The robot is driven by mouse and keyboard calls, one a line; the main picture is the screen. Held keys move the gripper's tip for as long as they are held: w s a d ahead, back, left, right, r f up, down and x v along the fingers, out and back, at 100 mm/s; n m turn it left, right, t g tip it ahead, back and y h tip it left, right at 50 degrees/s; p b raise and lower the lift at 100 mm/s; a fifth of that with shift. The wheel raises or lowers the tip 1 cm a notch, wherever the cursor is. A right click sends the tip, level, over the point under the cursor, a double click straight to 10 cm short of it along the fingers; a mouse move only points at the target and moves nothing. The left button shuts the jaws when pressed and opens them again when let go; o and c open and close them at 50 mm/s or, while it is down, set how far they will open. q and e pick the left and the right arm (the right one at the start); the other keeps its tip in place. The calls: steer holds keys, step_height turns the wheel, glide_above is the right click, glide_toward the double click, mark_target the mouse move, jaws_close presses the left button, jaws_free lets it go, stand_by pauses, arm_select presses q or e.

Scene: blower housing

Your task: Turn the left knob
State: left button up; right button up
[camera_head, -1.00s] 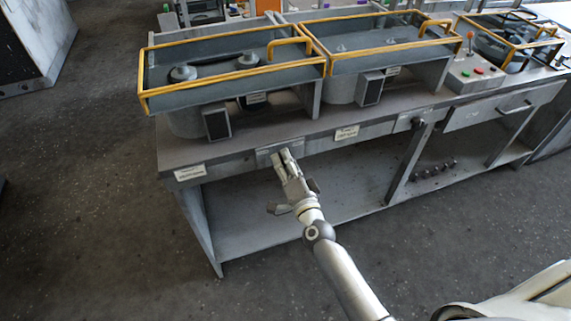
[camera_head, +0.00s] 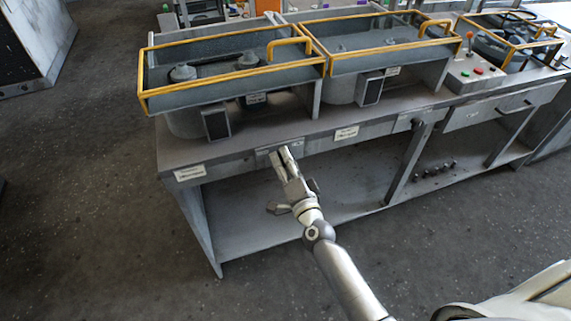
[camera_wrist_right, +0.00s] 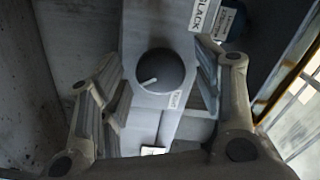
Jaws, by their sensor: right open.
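A dark round knob (camera_wrist_right: 160,71) with a white pointer line shows in the right wrist view, on a grey panel. The pointer line points to the lower left. My right gripper (camera_wrist_right: 163,80) is open, with one finger on each side of the knob; I cannot tell whether either finger touches it. In the head view the right gripper (camera_head: 285,155) is at the front edge of the grey workbench (camera_head: 245,148), below the left yellow-railed tray, and the knob is hidden behind it. My left gripper is not in view.
Two yellow-railed trays (camera_head: 232,78) (camera_head: 385,58) stand on the bench above the gripper. A control box (camera_head: 475,72) with a lever and buttons is further right. Small dark knobs (camera_head: 435,170) lie on the lower shelf. The floor (camera_head: 90,200) to the left is clear.

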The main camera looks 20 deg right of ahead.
steer(key=s, duration=1.2)
steer(key=shift+d, duration=0.2)
steer(key=shift+f, duration=0.1)
steer(key=s+f+n+g, duration=0.3)
steer(key=s+f, duration=0.1)
steer(key=f, duration=0.6)
steer(key=s+a+f+n+g+y, duration=0.1)
steer(key=s+f+n+g, duration=0.25)
steer(key=f, duration=0.75)
steer(key=s+f+n+g, duration=0.25)
steer(key=s+f, duration=0.25)
steer(key=f, duration=0.5)
steer(key=s+d+f+n+g, duration=0.2)
steer(key=s+f, duration=0.3)
steer(key=s, duration=0.3)
steer(key=s+d+f+n+g+h, duration=0.1)
steer(key=s+d+f+n+g, duration=0.1)
steer(key=s+f, duration=0.3)
steer(key=s+d+f+n+g, duration=0.3)
steer(key=s+f, duration=0.3)
steer(key=s, duration=0.7)
steer(key=shift+s+g+h, duration=0.15)
steer(key=shift+g+h, duration=0.15)
steer(key=shift+g, duration=0.2)
